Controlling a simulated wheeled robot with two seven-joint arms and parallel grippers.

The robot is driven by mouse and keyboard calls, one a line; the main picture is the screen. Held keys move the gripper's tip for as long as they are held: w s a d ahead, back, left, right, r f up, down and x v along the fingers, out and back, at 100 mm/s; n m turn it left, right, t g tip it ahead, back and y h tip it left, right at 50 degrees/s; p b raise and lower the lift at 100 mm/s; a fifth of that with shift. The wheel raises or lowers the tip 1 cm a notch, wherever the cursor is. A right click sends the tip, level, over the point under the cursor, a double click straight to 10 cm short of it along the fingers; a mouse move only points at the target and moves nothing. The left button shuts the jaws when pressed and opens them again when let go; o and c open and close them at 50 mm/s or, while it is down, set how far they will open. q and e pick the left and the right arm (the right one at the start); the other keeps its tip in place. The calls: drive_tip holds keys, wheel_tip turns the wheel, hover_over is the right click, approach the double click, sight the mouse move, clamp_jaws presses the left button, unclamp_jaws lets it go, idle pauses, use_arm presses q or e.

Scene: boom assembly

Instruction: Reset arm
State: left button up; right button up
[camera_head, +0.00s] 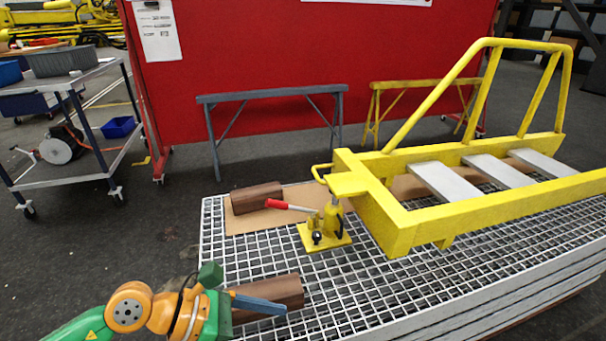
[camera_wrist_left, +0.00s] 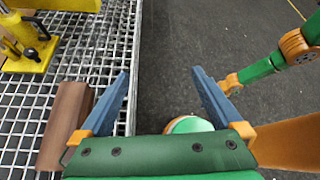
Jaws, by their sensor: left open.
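My left gripper (camera_head: 262,304) is at the lower left of the head view, by the near left edge of the grating table. In the left wrist view its two blue fingers (camera_wrist_left: 162,84) are spread wide with nothing between them. One finger is over the table's edge and the other over the dark floor. A brown wooden block (camera_head: 285,291) lies on the grating behind the fingers in the head view; it also shows left of them in the wrist view (camera_wrist_left: 66,122). My right gripper is in neither view.
A yellow bottle jack (camera_head: 331,222) with a red-tipped handle stands on the grating table (camera_head: 350,290). A yellow boom frame (camera_head: 400,225) fills the table's right side. Another brown block (camera_head: 256,197) lies behind the jack. A grey cart (camera_head: 75,180) stands at the left on open floor.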

use_arm(q)
drive_tip(key=d+r+n+t+h, duration=0.2)
drive_tip(key=d+r+n+h, duration=0.3)
drive_tip(key=r, duration=0.3)
drive_tip(key=w+a+r+n+t+y, duration=0.2)
drive_tip(key=w+a+r+n+t, duration=0.15)
drive_tip(key=n+t, duration=0.45)
drive_tip(key=w+a+r+n+t+y, duration=0.15)
drive_tip(key=w+n+t, duration=0.35)
drive_tip(key=n, duration=0.5)
drive_tip(key=a+f+n+g+y, duration=0.1)
drive_tip(key=a+f+n+y, duration=1.1)
drive_tip(key=n, duration=0.4)
drive_tip(key=s+f+n+g+y, duration=0.1)
drive_tip(key=s+f+n+g, duration=0.7)
drive_tip(key=s+f+g, duration=0.7)
drive_tip(key=s+f+t+p, duration=0.1)
drive_tip(key=s+f+p, duration=0.45)
drive_tip(key=f, duration=0.85)
drive_tip(key=s+a+f+p, duration=0.1)
drive_tip(key=s+f, duration=0.2)
drive_tip(key=s, duration=0.3)
drive_tip(key=s+a+f+p, duration=0.1)
drive_tip(key=s+f+p, duration=0.1)
drive_tip(key=s+f, duration=0.2)
drive_tip(key=s, duration=0.3)
drive_tip(key=shift+a+f+g, duration=0.25)
drive_tip(key=shift+a+g, duration=0.1)
drive_tip(key=shift+g, duration=0.05)
